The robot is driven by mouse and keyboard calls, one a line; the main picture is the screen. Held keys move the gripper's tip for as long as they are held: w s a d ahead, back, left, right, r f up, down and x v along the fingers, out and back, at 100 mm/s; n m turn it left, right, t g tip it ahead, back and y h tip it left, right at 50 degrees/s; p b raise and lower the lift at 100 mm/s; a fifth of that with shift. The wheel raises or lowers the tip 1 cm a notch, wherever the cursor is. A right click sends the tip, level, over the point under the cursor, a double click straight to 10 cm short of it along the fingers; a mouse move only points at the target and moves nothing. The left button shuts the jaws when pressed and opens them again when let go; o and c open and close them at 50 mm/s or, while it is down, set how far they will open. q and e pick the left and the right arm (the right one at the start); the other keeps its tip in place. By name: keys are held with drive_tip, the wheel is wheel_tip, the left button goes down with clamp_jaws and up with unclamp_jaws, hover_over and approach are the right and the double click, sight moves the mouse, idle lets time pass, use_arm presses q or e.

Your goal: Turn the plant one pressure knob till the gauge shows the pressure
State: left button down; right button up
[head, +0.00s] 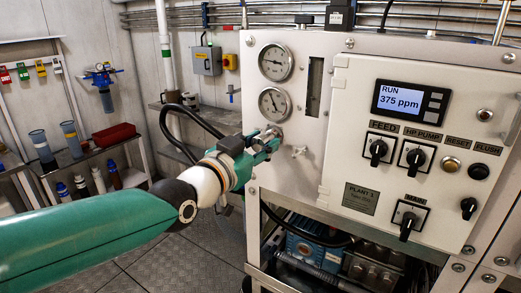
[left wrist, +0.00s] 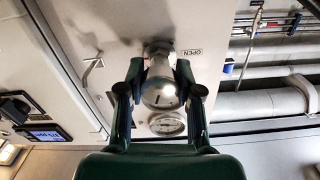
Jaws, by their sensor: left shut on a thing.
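My left gripper (head: 266,141) reaches the white front panel from the left. In the left wrist view its two fingers (left wrist: 158,88) are closed around a round, shiny metal knob (left wrist: 159,95), one finger on each side. A dark mark shows on the knob's face. In the head view the gripper mostly hides the knob. Two round gauges are above it on the panel, an upper one (head: 276,62) and a lower one (head: 274,103). A gauge also shows beyond the knob in the left wrist view (left wrist: 167,124). The needles are too small to read exactly. My right gripper is not in view.
A small T-shaped handle (head: 299,151) sticks out right of the gripper. The plant one control box (head: 400,150) has a display (head: 410,102) reading RUN 375 ppm and several switches. A black hose (head: 185,120) hangs behind the arm.

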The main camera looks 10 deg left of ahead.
use_arm(q)
drive_tip(key=shift+f+m+b, duration=0.2)
drive_tip(key=shift+m+b, duration=0.5)
drive_tip(key=shift+m, duration=0.4)
drive_tip(key=shift+r+m, duration=0.15)
drive_tip(key=shift+m, duration=0.65)
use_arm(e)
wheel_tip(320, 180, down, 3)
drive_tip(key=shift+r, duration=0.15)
use_arm(q)
drive_tip(key=c, duration=0.7)
unclamp_jaws()
drive_tip(key=shift+c, duration=0.2)
drive_tip(key=v, duration=1.2)
